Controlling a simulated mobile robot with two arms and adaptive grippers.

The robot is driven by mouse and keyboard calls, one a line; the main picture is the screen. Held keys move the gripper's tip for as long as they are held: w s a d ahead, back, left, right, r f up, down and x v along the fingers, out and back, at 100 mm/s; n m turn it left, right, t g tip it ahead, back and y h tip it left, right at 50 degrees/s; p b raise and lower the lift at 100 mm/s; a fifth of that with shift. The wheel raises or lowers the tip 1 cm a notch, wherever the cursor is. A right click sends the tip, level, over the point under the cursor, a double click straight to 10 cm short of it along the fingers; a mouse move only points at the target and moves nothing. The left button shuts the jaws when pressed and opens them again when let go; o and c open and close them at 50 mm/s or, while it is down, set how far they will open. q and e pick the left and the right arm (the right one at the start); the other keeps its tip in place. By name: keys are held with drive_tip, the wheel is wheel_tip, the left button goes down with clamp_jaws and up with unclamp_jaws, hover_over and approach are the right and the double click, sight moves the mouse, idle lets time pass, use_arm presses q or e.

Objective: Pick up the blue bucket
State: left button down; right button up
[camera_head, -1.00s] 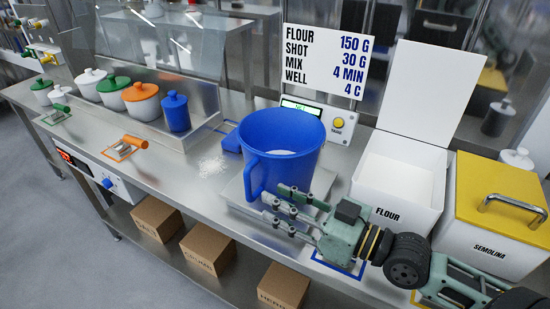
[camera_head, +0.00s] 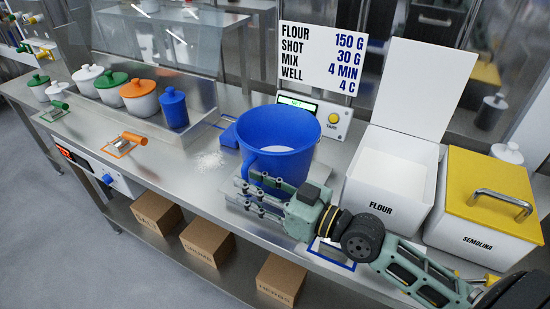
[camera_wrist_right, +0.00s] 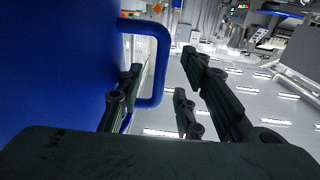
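The blue bucket (camera_head: 290,150) stands upright on the scale's metal plate (camera_head: 318,178), with white powder inside. Its handle faces the front left; part of it is hidden behind my right gripper in the head view. My right gripper (camera_head: 262,194) is low at the bucket's front. In the right wrist view, the bucket wall (camera_wrist_right: 55,70) fills the left side and the handle (camera_wrist_right: 160,65) stands between the spread fingers of the gripper (camera_wrist_right: 165,100). The fingers are open, with visible room beside the handle. My left gripper is not in view.
A white flour bin (camera_head: 378,205) and a yellow-lidded semolina bin (camera_head: 475,233) stand to the right, close to my right arm. Several lidded jars and a small blue jar (camera_head: 174,108) line the back left.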

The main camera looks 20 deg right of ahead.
clamp_jaws()
idle(0.6)
drive_tip(key=shift+d+r, duration=0.1)
drive_tip(key=shift+r, duration=0.1)
